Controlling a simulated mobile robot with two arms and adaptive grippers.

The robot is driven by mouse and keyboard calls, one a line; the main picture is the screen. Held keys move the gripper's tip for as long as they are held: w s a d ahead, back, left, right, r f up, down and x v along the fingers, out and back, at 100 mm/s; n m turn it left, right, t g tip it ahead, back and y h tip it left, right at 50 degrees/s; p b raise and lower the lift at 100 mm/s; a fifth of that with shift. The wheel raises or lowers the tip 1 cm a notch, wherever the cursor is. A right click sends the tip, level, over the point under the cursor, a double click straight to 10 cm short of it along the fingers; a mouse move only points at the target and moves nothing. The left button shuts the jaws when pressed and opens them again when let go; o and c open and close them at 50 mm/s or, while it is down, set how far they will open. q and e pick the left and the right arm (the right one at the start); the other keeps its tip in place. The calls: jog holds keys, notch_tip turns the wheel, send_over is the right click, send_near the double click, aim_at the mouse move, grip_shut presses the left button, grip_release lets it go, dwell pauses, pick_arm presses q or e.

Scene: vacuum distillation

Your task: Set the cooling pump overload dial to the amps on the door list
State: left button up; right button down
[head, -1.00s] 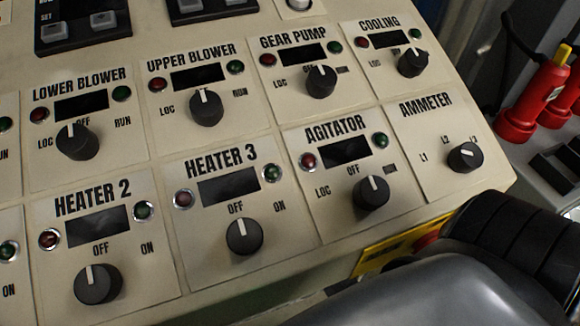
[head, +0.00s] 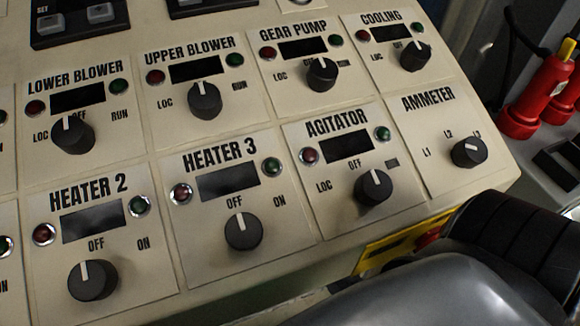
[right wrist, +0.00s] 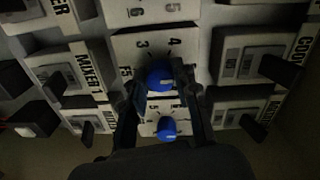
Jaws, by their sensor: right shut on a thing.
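In the right wrist view my right gripper (right wrist: 160,83) is shut on a blue dial (right wrist: 160,74), one finger on each side of it. A pale mark shows on the dial. Digits such as 3 and 4 are printed around it on a white unit (right wrist: 184,43); the exact setting is too dim to read. A second blue dial (right wrist: 167,127) sits just below, between the fingers. The head view shows a COOLING panel with a black selector knob (head: 415,56). The door list is not in view. My left gripper is not in view.
In the right wrist view, neighbouring units, one labelled MIXER (right wrist: 62,80), have dark levers close to both fingers. In the head view, a sloped beige panel (head: 290,225) carries several knobs, and red plugs (head: 535,100) stand at the right.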

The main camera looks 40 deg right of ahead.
jog(key=c, duration=1)
grip_release()
jog(key=v, duration=1.2)
